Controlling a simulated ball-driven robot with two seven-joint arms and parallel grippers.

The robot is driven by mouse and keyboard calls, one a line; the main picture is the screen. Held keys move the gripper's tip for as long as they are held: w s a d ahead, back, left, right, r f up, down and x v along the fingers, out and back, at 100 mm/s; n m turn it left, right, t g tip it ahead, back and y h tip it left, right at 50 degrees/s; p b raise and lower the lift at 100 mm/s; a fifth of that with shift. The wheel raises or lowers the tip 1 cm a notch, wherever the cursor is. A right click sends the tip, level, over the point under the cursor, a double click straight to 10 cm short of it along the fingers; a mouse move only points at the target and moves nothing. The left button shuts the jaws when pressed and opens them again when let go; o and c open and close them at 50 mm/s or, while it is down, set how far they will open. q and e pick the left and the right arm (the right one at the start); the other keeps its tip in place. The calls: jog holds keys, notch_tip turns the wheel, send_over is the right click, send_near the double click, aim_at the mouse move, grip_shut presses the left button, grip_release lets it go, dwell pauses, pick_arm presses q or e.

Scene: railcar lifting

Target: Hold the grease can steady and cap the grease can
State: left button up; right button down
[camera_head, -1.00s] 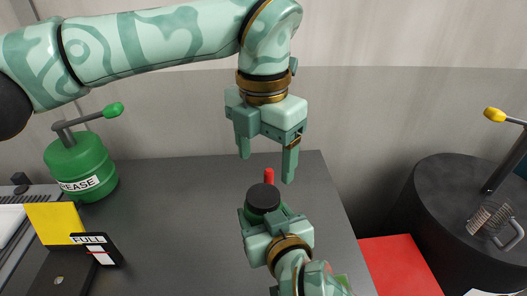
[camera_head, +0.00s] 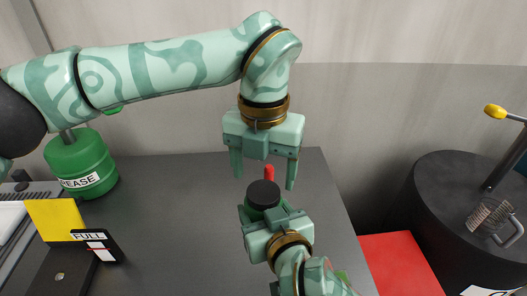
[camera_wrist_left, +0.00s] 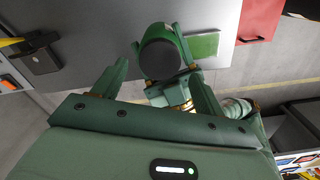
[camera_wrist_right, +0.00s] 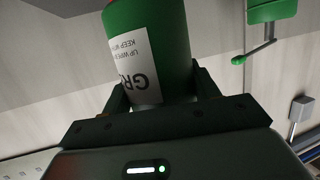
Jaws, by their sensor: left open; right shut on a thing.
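The grease can (camera_wrist_right: 150,50) is a green cylinder with a white label. My right gripper (camera_wrist_right: 160,92) is shut around it. In the head view the can's round dark top (camera_head: 263,194) faces up; I cannot tell whether it is a cap or the open mouth. My left gripper (camera_head: 264,172) is open and empty, fingers pointing down, above and behind the can. In the left wrist view the dark top (camera_wrist_left: 160,54) shows just beyond the open fingers. A small red upright piece (camera_head: 269,172) shows just behind the can. I cannot make out a separate cap.
A green grease pump (camera_head: 82,160) stands at the left, its handle mostly behind my left arm. A black drum (camera_head: 445,200) and a red panel (camera_head: 397,265) are at the right. The middle-left tabletop is clear.

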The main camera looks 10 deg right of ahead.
aim_at(263, 191)
pick_arm(q)
jog(key=shift+f, duration=1.9)
jog(key=c, duration=1)
jog(key=shift+c, duration=0.3)
jog(key=o, duration=1.2)
notch_tip(263, 191, up, 12)
